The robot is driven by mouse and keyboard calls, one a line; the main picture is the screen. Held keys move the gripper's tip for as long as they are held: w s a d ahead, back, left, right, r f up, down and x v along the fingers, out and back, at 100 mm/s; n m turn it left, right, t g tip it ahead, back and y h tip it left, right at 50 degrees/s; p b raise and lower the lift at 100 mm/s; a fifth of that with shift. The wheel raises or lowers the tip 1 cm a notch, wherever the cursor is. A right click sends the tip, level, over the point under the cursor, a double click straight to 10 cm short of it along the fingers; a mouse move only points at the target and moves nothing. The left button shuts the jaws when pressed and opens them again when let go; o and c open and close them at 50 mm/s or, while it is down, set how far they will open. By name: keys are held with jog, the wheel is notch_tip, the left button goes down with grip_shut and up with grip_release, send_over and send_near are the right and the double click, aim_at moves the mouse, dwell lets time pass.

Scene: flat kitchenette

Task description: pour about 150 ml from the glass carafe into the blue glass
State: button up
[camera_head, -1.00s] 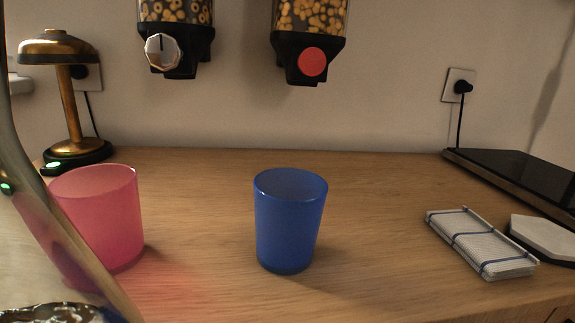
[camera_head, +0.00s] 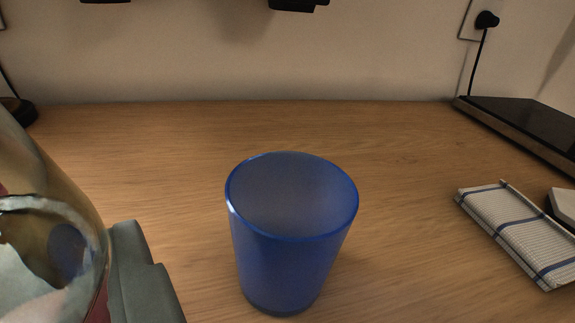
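The blue glass (camera_head: 290,265) stands upright on the wooden counter, in the middle of the view. Its open top faces me and I see no liquid in it. The glass carafe (camera_head: 75,215) is close to the camera at the left edge, only partly in view. A curved bright line shows across it, perhaps the liquid's edge. A grey part of my gripper (camera_head: 140,275) shows against the carafe's right side, and the gripper appears shut on it. The other finger is out of view. The carafe is left of the blue glass, apart from it.
Reddish patches through the carafe suggest the pink glass behind it. A striped cloth (camera_head: 520,235) and a dark flat panel (camera_head: 530,125) lie on the right. Dispenser bottoms (camera_head: 298,4) show at the top. The counter (camera_head: 200,130) behind the blue glass is clear.

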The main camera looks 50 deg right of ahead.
jog(key=shift+r+m, duration=0.15)
jog(key=shift+m, duration=0.15)
jog(key=shift+a+r+m, duration=0.2)
jog(key=shift+m, duration=0.4)
jog(key=shift+a+r+m+y, duration=0.1)
jog(key=shift+m+y, duration=0.3)
jog(key=shift+m, duration=0.4)
jog(key=m, duration=0.2)
jog(key=shift+m+y, duration=0.3)
jog(key=shift+y, duration=0.1)
jog(key=shift+a+f+m+y, duration=0.3)
jog(key=shift+f+m+y, duration=0.15)
jog(key=shift+m, duration=0.55)
jog(key=shift+a+f+m+y+p, duration=0.4)
jog(key=shift+a+f+m, duration=0.2)
jog(key=shift+m, duration=0.6)
jog(key=shift+r+m, duration=0.25)
jog(key=shift+m, duration=0.25)
jog(key=shift+r, duration=0.15)
jog(key=shift+d+r+m+y+p, duration=0.15)
jog(key=shift+d+r+m+p, duration=0.05)
jog(key=shift+r+m+p, duration=0.35)
jog(key=shift+d+r+m+y+p, duration=0.1)
jog(key=shift+d+r+m+p, duration=0.1)
jog(key=shift+r+m+p, duration=0.3)
